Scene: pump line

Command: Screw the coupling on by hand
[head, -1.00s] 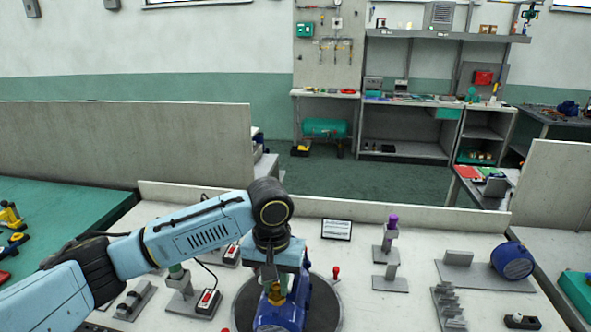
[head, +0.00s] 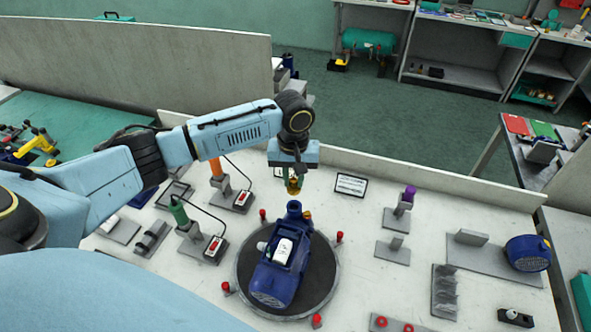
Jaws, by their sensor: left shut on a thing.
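My left gripper (head: 292,176) points down just beyond the blue pump (head: 277,274) in the picture. It is shut on a small brass coupling (head: 293,187); the fingers hide its upper part. The pump lies on a dark round turntable (head: 324,284), its blue neck (head: 293,208) towards the back. A small gap shows between the coupling and the neck; the height between them is hard to judge. A small brass fitting (head: 307,215) sits beside the neck. My right gripper is out of view.
Several red knobs, one of them at the right (head: 340,237), surround the turntable. Green-handled (head: 179,212) and orange-handled (head: 216,168) tools stand at the left with cables. A sign (head: 351,184), a purple-topped stand (head: 407,197) and a blue motor part (head: 527,253) are at the right.

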